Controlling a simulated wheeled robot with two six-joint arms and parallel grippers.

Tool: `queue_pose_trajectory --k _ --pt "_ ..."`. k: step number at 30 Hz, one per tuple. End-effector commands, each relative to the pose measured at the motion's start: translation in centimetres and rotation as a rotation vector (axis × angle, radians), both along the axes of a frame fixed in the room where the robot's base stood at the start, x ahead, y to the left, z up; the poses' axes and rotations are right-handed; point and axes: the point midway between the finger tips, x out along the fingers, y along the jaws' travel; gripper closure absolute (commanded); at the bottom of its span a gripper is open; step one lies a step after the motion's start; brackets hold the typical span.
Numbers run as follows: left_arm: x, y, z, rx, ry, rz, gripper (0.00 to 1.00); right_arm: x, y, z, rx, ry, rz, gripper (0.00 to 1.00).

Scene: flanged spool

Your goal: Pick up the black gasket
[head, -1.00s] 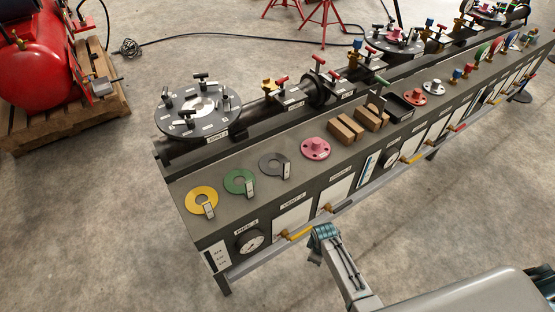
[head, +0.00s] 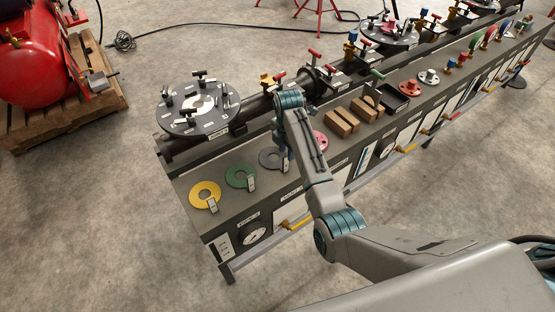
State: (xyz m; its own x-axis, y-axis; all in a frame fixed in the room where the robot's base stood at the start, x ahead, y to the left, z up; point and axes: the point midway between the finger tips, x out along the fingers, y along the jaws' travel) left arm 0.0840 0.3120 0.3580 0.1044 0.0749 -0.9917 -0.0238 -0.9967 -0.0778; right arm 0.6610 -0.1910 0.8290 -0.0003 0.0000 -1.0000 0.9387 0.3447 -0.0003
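The black gasket (head: 263,157) is a dark flat ring with a tab, lying on the bench top to the right of the green gasket (head: 235,177). The yellow gasket (head: 196,196) lies further left. My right gripper (head: 282,150) points down over the right part of the black gasket, and my arm partly covers it. I cannot see whether its fingers touch the gasket or how far apart they are. My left gripper is not in view.
A pink flange (head: 320,142) sits just right of my arm, with wooden blocks (head: 342,123) beyond it. A round flanged spool (head: 198,108) with clamps stands behind the gaskets, joined to a dark pipe. The bench (head: 200,222) has gauges and labels on its front.

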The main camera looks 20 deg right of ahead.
Motion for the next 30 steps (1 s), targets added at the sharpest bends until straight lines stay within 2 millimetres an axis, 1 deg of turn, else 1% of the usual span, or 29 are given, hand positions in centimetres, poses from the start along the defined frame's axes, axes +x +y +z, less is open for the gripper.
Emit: queue_pose_trajectory --k 1,3,11,15,19,22,29,30 --pt "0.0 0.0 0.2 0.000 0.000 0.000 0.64 0.0 0.0 -0.8 0.000 0.003 -0.001 0.68" --pt "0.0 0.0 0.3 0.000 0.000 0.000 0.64 0.0 0.0 -1.7 0.000 0.003 -0.001 0.68" --pt "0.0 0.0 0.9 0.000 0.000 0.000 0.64 0.1 0.0 -3.7 -0.001 0.003 -0.003 0.68" --pt "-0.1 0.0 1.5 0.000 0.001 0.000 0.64 0.4 -0.1 -5.5 -0.001 0.002 -0.003 0.68" --pt "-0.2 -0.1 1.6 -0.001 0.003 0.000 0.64 0.4 -0.1 -7.2 0.000 0.001 -0.003 0.68" --pt "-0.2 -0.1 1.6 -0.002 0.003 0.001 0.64 0.4 -0.1 -7.8 0.000 0.000 -0.004 0.68" --pt "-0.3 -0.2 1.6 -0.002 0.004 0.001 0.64 0.5 -0.1 -8.0 -0.001 -0.001 -0.004 0.68" --pt "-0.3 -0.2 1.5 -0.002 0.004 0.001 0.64 0.4 -0.1 -8.0 0.000 -0.001 -0.004 0.76"
